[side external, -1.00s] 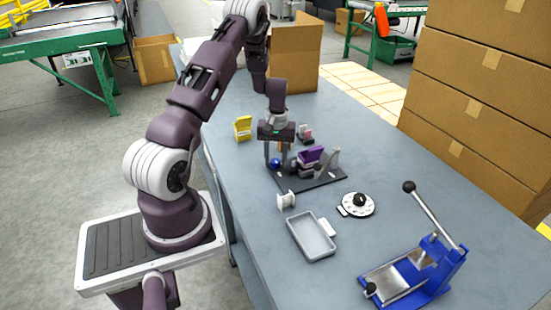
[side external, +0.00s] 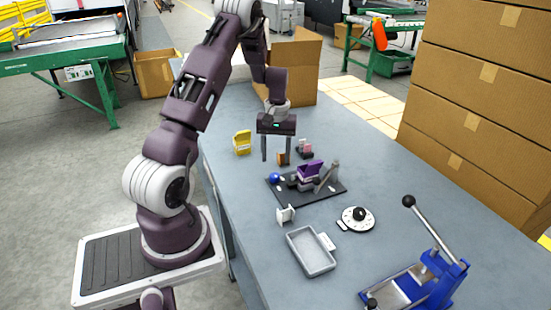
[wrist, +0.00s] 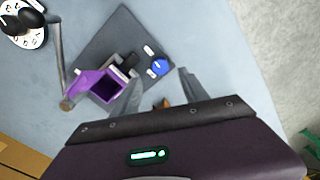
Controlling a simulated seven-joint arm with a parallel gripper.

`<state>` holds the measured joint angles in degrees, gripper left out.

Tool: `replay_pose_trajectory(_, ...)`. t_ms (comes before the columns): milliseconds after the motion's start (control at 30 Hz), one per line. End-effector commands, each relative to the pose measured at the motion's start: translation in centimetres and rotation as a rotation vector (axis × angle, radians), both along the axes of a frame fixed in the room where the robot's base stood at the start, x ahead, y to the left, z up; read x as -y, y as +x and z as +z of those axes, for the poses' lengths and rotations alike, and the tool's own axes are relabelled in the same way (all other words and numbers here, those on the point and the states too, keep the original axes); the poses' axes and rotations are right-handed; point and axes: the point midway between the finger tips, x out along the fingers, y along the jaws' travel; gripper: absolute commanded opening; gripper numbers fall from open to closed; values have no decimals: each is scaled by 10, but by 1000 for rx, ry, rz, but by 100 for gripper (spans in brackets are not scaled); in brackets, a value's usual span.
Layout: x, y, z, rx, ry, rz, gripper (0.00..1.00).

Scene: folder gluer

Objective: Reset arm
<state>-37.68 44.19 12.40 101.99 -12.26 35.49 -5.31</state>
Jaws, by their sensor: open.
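My gripper (side external: 275,160) is open, with its fingers pointing down and nothing between them. It hangs above the grey table, behind the dark base plate (side external: 330,189) of the folder gluer. The plate carries a purple box (side external: 309,171), a blue knob (side external: 274,178) and a grey lever post (side external: 329,178). In the wrist view my gripper's fingers (wrist: 158,82) spread to either side below the blue knob (wrist: 159,67). The purple box (wrist: 98,86) lies left of them there, with its open inside visible. A small brown block (side external: 283,158) shows beside one finger.
A yellow holder (side external: 242,142) and a small pink item (side external: 305,148) stand near my gripper. In front are a white spool (side external: 286,215), a grey tray (side external: 311,250), a black-and-white dial (side external: 358,218) and a blue lever press (side external: 440,275). An open carton (side external: 294,68) stands behind.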

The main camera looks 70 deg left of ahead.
Motion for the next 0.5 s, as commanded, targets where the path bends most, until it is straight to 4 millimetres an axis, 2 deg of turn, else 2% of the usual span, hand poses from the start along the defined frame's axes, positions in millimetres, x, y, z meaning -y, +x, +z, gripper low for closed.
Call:
replay_pose_trajectory(67, 0, 0, 1, 1, 0, -1, 52)
replay_pose_trajectory(133, 8, 5, 12, 15, 4, -22, 52)
replay_pose_trajectory(167, 15, 9, 23, 27, 8, -43, 52)
replay_pose_trajectory(233, 47, 19, 62, 72, 18, -122, 52)
replay_pose_trajectory(267, 65, 22, 83, 97, 25, -168, 52)
replay_pose_trajectory(300, 93, 22, 112, 131, 34, -241, 52)
replay_pose_trajectory(367, 138, 14, 152, 182, 49, -356, 52)
replay_pose_trajectory(400, 168, 3, 176, 216, 62, -437, 52)
replay_pose_trajectory(467, 210, -20, 204, 263, 83, -557, 52)
replay_pose_trajectory(500, 235, -39, 219, 295, 100, -636, 52)
